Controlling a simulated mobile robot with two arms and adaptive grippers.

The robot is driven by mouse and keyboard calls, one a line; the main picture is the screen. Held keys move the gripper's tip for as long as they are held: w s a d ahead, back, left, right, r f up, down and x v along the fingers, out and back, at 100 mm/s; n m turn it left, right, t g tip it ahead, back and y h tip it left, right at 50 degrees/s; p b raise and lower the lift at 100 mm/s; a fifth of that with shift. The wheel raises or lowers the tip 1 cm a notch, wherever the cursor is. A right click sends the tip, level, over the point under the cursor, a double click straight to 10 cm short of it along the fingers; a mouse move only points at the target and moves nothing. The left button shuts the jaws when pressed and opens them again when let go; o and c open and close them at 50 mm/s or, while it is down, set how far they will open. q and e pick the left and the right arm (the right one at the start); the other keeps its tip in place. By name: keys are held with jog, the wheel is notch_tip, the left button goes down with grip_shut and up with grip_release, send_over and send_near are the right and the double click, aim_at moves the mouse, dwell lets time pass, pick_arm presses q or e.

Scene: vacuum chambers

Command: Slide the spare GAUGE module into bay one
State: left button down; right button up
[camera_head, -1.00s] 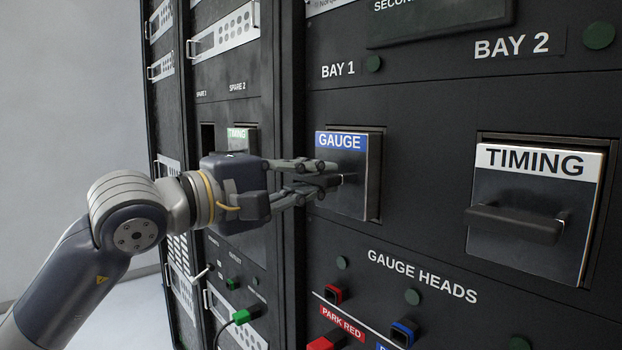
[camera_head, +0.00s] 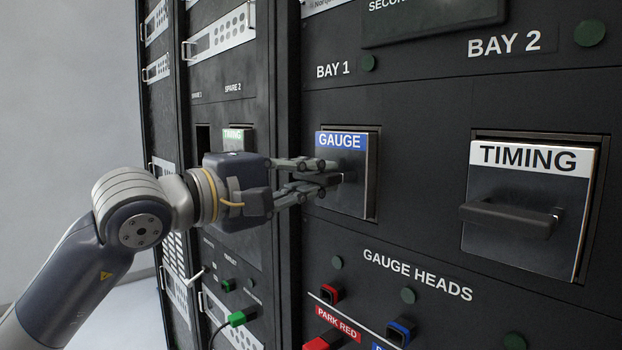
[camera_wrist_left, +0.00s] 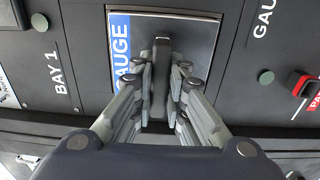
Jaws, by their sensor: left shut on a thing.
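The GAUGE module (camera_head: 342,195) has a blue label and sits in the opening under the BAY 1 marking. Its face stands slightly proud of the dark panel in the head view. My left gripper (camera_head: 328,173) is shut on the module's handle, which it hides in large part. In the left wrist view the dark handle (camera_wrist_left: 161,75) lies between the fingers (camera_wrist_left: 161,92), in front of the module's face (camera_wrist_left: 205,40). How deep the module sits behind its face is hidden. My right gripper is not in view.
A TIMING module (camera_head: 525,205) with a protruding handle fills bay two at the right. Red (camera_head: 330,293) and blue (camera_head: 401,332) connectors are below.

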pick_arm(q)
jog(key=shift+r, duration=0.3)
jog(key=c, duration=1.7)
grip_release()
jog(key=shift+o, duration=0.8)
jog(key=shift+w+f, duration=0.1)
jog(key=shift+d+f, duration=0.1)
jog(key=shift+f, duration=0.1)
jog(key=shift+s+a+b, duration=0.25)
jog(key=shift+a+b, duration=0.1)
jog(key=shift+b, duration=0.1)
jog(key=shift+b+v, duration=1)
jog(key=shift+v, duration=1.1)
jog(key=shift+s+a+r, duration=0.1)
jog(key=shift+s+a, duration=0.3)
jog(key=shift+a, duration=0.05)
